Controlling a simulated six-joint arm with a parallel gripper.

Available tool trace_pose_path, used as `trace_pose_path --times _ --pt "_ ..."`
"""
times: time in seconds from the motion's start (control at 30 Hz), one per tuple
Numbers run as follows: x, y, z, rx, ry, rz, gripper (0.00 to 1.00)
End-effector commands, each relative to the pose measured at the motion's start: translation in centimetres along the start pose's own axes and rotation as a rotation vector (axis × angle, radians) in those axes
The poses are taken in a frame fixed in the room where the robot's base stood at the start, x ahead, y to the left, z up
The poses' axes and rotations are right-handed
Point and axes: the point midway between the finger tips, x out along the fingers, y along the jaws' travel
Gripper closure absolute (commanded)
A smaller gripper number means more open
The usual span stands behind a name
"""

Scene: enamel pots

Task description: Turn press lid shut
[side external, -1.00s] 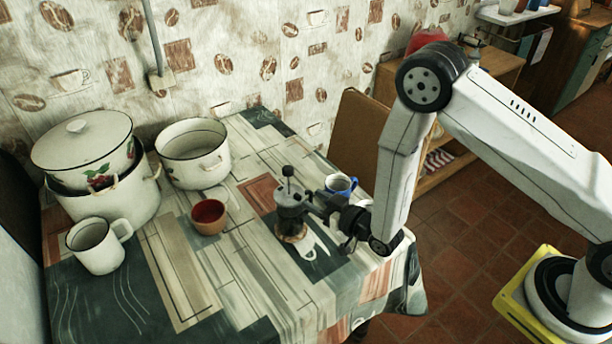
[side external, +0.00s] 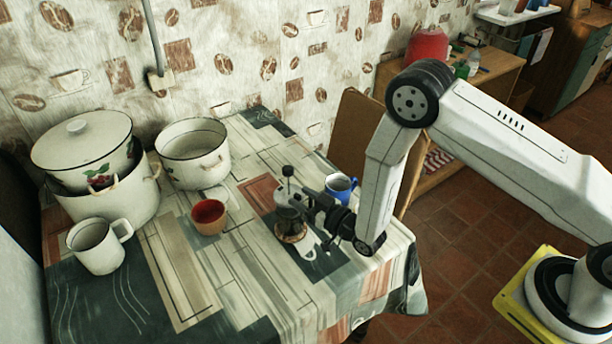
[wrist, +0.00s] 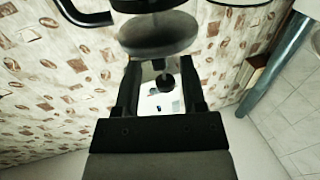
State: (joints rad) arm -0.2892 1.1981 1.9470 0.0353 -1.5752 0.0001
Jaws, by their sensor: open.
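The coffee press (side external: 289,218) stands upright on the table, with a dark body, a pale metal lid and a plunger rod topped by a black knob (side external: 288,171). The wrist view looks inverted: the round lid (wrist: 158,38) is near the top, with the knob (wrist: 166,83) below it. A black handle (wrist: 80,14) shows at its upper left. My gripper (side external: 307,204) is at the right side of the press, near lid height. Its two fingers (wrist: 160,66) are apart, with the knob seen between them. I cannot tell whether either finger touches the lid.
A blue mug (side external: 341,187) stands close behind my gripper. A red-brown cup (side external: 208,218), a white mug (side external: 97,247), an open enamel pot (side external: 194,158) and stacked pots (side external: 105,190) are to the left. The table front (side external: 240,285) is clear.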

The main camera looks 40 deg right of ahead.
Motion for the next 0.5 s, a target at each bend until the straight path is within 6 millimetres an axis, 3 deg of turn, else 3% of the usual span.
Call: trace_pose_path --times 0.2,0.5 --pt "2.4 0.0 0.0 0.0 0.001 0.0 0.47" --pt "3.8 0.0 0.0 0.0 -0.001 0.0 0.47"
